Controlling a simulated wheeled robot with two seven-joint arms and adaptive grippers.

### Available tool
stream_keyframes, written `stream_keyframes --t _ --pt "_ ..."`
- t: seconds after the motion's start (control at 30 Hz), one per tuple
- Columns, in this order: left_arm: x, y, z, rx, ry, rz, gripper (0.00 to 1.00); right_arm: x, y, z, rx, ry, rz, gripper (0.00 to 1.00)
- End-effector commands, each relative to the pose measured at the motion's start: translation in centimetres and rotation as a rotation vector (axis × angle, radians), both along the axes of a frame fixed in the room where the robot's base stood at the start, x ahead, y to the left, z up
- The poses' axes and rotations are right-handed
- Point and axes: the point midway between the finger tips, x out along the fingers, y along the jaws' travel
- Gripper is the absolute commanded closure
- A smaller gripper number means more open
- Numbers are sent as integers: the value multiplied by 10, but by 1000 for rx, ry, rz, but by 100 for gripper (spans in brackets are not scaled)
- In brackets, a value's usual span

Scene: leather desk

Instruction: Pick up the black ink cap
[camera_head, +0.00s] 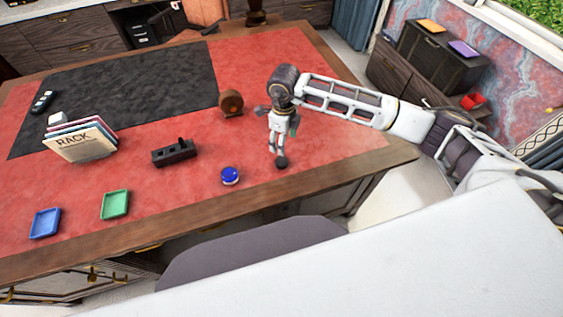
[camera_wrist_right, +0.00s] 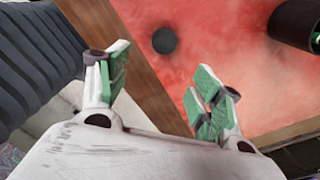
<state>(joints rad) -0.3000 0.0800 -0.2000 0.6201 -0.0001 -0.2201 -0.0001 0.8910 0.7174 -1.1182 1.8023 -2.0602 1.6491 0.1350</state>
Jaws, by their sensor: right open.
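The black ink cap (camera_head: 281,162) is a small dark round piece lying on the red desk top near its front edge. In the right wrist view it shows as a dark disc (camera_wrist_right: 164,40), beyond the gap between the fingertips. My right gripper (camera_head: 276,148) points down right above and beside the cap in the head view. In the right wrist view its green-padded fingers (camera_wrist_right: 163,88) are spread apart with nothing between them. The cap looks apart from the fingers. My left gripper is not in view.
A blue round pot (camera_head: 230,175) stands left of the cap. The wooden desk edge (camera_head: 320,172) is close.

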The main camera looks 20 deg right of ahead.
Motion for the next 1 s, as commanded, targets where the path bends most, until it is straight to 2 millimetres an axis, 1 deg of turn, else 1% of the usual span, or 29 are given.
stream_keyframes --t 0.77,0.87,1.0 --pt "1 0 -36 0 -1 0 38 0 0 -70 1 1 1 35" --pt "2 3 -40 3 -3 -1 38 0 0 -77 1 1 1 35" --pt "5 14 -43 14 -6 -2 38 0 0 -83 1 1 1 35"
